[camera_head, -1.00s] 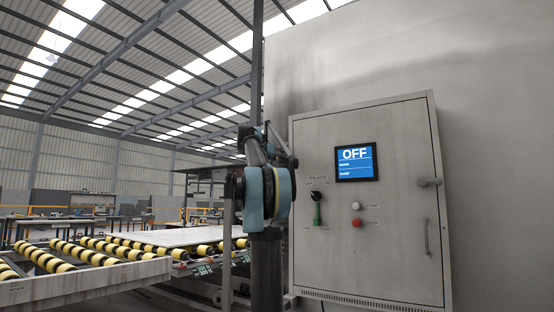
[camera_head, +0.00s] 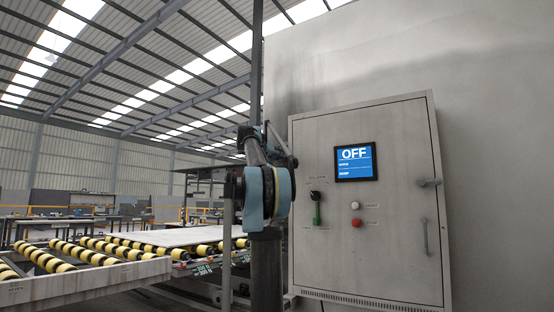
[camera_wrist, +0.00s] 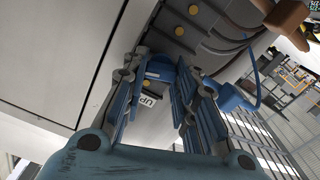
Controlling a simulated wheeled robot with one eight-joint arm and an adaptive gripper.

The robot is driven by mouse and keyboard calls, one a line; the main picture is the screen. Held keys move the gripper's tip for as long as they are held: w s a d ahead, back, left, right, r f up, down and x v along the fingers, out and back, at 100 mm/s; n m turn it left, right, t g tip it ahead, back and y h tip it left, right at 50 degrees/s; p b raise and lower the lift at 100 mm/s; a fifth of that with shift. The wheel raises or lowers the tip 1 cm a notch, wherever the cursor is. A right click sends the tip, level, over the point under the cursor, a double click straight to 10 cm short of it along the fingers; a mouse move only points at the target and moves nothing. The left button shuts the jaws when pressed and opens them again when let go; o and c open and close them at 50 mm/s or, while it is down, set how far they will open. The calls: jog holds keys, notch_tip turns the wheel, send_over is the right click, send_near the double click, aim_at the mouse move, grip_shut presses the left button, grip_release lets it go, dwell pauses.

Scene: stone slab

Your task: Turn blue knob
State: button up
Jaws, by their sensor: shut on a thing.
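A blue knob (camera_wrist: 158,72) sits on a dark panel at the upper middle of the wrist view. My gripper (camera_wrist: 161,66) has its two jointed blue fingers on either side of the knob and is shut on it. A white label reading "UP" (camera_wrist: 150,101) lies just below the knob, between the fingers. In the head view my arm stands left of the cabinet; my fingertips and the blue knob cannot be made out there.
A grey cabinet (camera_head: 390,230) has a blue screen (camera_head: 356,163) reading "OFF", a black knob, a green switch, and white and red buttons. Yellow-black rollers (camera_head: 75,255) lie at left. Another blue part (camera_wrist: 236,97) and cables (camera_wrist: 225,48) are right of my fingers.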

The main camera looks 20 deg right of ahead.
jog(key=n, duration=1.9)
jog(key=f+n, duration=0.1)
jog(key=n, duration=0.8)
jog(key=shift+w+a+f, duration=0.1)
jog(key=shift+w+a, duration=0.05)
jog(key=shift+n, duration=0.4)
jog(key=o, duration=1)
jog(key=shift+o, duration=0.2)
jog(key=v, duration=1.2)
jog(key=shift+f, duration=0.1)
